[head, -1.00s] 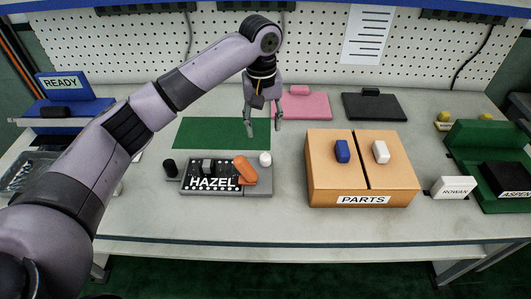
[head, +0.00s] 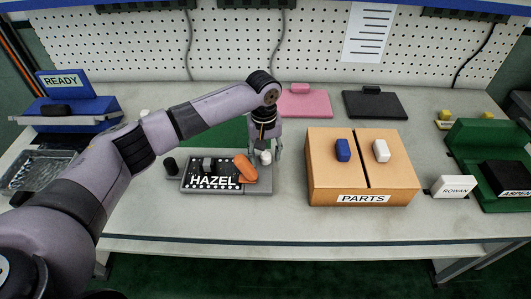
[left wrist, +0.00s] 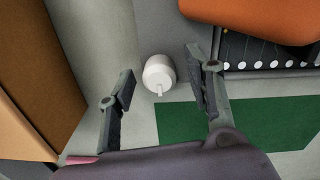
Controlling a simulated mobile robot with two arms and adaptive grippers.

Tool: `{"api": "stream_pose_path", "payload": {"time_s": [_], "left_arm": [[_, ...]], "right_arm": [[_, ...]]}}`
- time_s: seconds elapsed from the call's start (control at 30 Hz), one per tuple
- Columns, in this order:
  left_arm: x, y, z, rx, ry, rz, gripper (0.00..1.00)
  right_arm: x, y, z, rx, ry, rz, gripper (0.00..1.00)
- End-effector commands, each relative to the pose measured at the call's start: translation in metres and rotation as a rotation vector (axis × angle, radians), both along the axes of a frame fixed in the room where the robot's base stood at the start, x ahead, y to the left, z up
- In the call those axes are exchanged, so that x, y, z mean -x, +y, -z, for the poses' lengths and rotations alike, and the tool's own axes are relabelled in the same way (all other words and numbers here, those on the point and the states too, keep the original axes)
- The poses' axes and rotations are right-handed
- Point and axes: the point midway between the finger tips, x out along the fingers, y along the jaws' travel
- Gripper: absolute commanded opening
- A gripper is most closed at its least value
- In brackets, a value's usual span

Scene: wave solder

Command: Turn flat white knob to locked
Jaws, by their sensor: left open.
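The white knob (head: 265,157) stands at the right end of the grey fixture labelled HAZEL (head: 262,187). In the left wrist view the knob (left wrist: 159,70) is round and white, with a small tab pointing toward the bottom of the picture. My left gripper (head: 266,152) is over the knob, pointing down. In the left wrist view the open fingers (left wrist: 160,88) are on either side of the knob, with gaps showing on both sides. No locked marking is legible. My right gripper is not in view.
An orange handle (head: 245,168) is on the fixture close to the knob, and a black knob (head: 170,166) is at its left. The PARTS box (head: 318,180) stands close on the right. A green mat (head: 200,132) lies behind the fixture. Bare table is in front.

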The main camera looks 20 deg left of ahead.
Motion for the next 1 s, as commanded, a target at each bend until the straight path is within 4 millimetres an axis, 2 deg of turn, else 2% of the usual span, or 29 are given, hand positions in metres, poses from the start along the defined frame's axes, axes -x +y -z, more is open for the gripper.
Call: {"api": "stream_pose_path", "payload": {"time_s": [0.07, 0.73, 1.0], "left_arm": [[0.0000, -0.0002, -0.0002, 0.000, 0.000, 0.000, 0.44], [0.0000, -0.0003, -0.0007, 0.000, 0.000, 0.000, 0.00], [0.0004, -0.0003, -0.0022, 0.001, 0.001, 0.026, 0.00]], "right_arm": [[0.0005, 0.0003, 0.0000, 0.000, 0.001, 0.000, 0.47], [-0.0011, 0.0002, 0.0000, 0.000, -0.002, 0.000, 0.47], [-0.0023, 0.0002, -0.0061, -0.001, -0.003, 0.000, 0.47]]}}
